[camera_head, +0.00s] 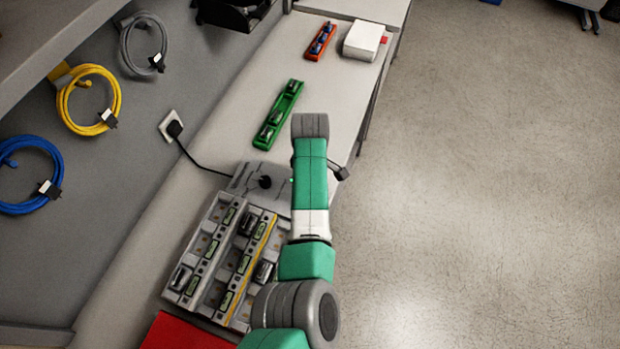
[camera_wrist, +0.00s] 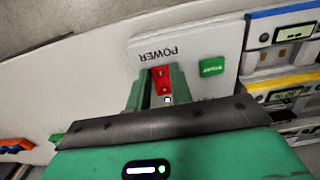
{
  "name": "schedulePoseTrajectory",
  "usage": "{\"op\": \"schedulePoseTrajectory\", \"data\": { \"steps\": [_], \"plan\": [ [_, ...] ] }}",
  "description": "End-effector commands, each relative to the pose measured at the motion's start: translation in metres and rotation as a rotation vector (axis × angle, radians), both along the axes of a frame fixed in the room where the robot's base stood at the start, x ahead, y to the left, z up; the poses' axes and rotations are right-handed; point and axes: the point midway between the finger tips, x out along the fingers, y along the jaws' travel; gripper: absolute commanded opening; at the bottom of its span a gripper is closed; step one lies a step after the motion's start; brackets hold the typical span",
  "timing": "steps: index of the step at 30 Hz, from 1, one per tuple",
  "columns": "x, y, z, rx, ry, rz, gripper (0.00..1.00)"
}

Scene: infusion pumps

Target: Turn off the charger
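The charger (camera_head: 190,265) is a grey rack with several bays on the bench in the head view, partly hidden by my arm. Its grey power panel (camera_head: 245,178) has a black plug in it. In the wrist view the panel (camera_wrist: 140,48) bears the word POWER, upside down, a red switch (camera_wrist: 161,77) and a green button (camera_wrist: 211,67). My gripper (camera_wrist: 160,76) has its two green fingers apart, one on each side of the red switch in the picture. I cannot tell whether they touch it. The fingers are not clearly visible in the head view.
A black cable (camera_head: 203,160) runs from the wall socket (camera_head: 170,126) to the panel. A green tray (camera_head: 278,116), an orange tray (camera_head: 320,41) and a white box (camera_head: 363,41) stand farther along the bench. Coiled cables hang on the wall. The floor at right is clear.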

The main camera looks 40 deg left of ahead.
Motion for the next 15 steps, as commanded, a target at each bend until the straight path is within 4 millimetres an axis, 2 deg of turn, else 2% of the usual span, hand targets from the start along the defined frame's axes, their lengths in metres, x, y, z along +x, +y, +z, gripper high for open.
{"op": "schedulePoseTrajectory", "data": {
  "steps": [4, 10, 15],
  "plan": [
    [-0.0010, 0.0023, 0.0011, -0.030, -0.010, 0.003, 0.00],
    [-0.0032, 0.0079, 0.0019, -0.222, -0.089, 0.002, 0.00],
    [-0.0032, 0.0078, 0.0033, -0.243, -0.099, 0.000, 0.00]
  ]
}}
